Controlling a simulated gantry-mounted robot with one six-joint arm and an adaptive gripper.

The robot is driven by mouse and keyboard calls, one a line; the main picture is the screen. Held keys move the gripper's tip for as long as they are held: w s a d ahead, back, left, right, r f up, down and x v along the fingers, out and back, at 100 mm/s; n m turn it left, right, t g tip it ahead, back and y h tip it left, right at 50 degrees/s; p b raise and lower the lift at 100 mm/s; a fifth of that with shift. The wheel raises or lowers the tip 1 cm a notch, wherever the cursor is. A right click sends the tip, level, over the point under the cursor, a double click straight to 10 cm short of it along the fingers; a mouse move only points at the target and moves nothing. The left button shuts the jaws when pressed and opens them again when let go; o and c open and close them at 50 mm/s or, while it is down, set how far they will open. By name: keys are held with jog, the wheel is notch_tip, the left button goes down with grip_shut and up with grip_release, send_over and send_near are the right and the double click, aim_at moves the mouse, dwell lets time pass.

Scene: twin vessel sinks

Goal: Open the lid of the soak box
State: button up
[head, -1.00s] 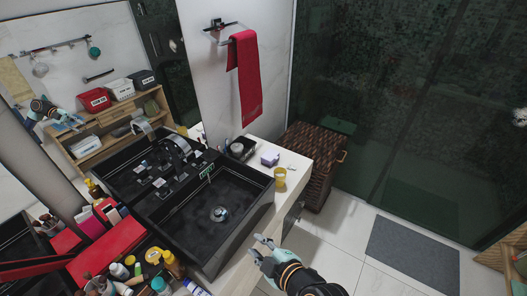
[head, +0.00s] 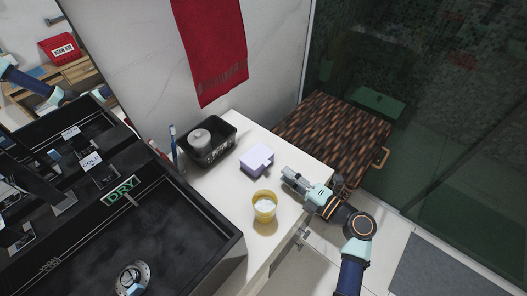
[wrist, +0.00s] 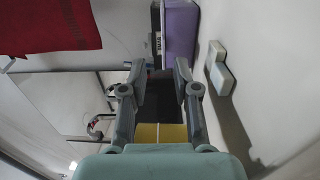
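A small lilac box (head: 257,160) stands on the white counter in the head view; its top looks covered. It also shows at the top of the wrist view (wrist: 181,30). Beside it is a black open container (head: 222,153) with white lettering that I cannot read and a round grey item inside. I cannot tell by label which one is the soak box. My gripper (head: 286,177) is over the counter, just right of the lilac box and apart from it. In the wrist view the gripper's two fingers (wrist: 160,88) are spread with nothing held between them.
A yellow cup (head: 264,206) stands in front of the lilac box, close to my gripper. A black sink (head: 190,224) fills the left. A red towel (head: 212,50) hangs behind. A woven hamper (head: 335,135) stands past the counter's right end. A small pale block (wrist: 218,68) shows in the wrist view.

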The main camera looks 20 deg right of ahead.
aim_at(269, 164)
jog(key=shift+s+a+f, duration=0.15)
jog(key=shift+s, duration=0.25)
jog(key=shift+s+f, duration=0.15)
jog(key=shift+s, duration=0.1)
jog(key=b+x, duration=0.1)
jog(key=x, duration=0.6)
jog(key=shift+w, duration=0.35)
jog(key=shift+c, duration=0.3)
grip_shut()
